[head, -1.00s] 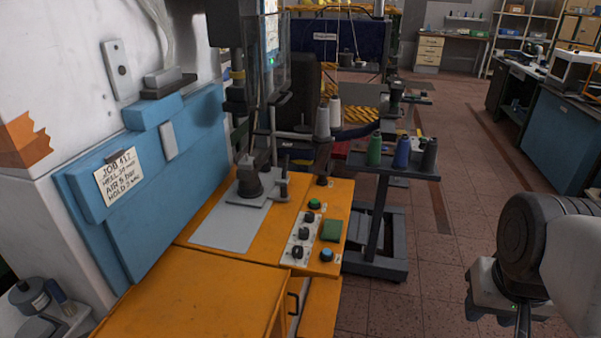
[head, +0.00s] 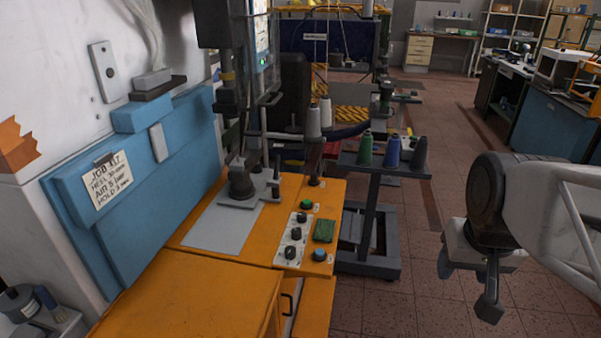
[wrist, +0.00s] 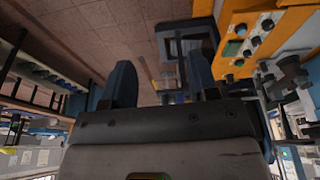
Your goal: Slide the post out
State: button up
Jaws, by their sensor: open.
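A dark, short post (head: 241,181) stands upright on a light grey plate (head: 238,202) on the orange machine bed. A grey handle or clamp (head: 275,183) is beside it on the right. In the wrist view a grey post-like part (wrist: 290,75) shows at the right, near the orange panel; I cannot tell surely that it is the same post. My gripper (head: 468,284) is at the right over the floor, well apart from the machine. Its two fingers are spread and empty; they also show in the wrist view (wrist: 162,80).
A control panel (head: 294,238) with knobs and a green pad (head: 324,231) is on the machine's right side. A grey stand (head: 385,163) with thread spools is between my gripper and the machine's back.

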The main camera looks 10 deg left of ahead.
jog(key=w+a+r+n, duration=0.1)
jog(key=w+a, duration=0.3)
jog(key=w, duration=0.4)
jog(key=w+a+n, duration=0.1)
jog(key=w+a, duration=0.3)
jog(key=w, duration=0.4)
jog(key=n+t+y, duration=0.1)
jog(key=n+y, duration=0.1)
jog(key=n, duration=0.2)
send_over(276, 187)
jog(key=s+d, duration=0.1)
jog(key=s, duration=0.1)
notch_tip(276, 187, down, 19)
jog(key=shift+f, duration=0.15)
jog(key=shift+x, duration=3.75)
jog(key=shift+w, duration=0.1)
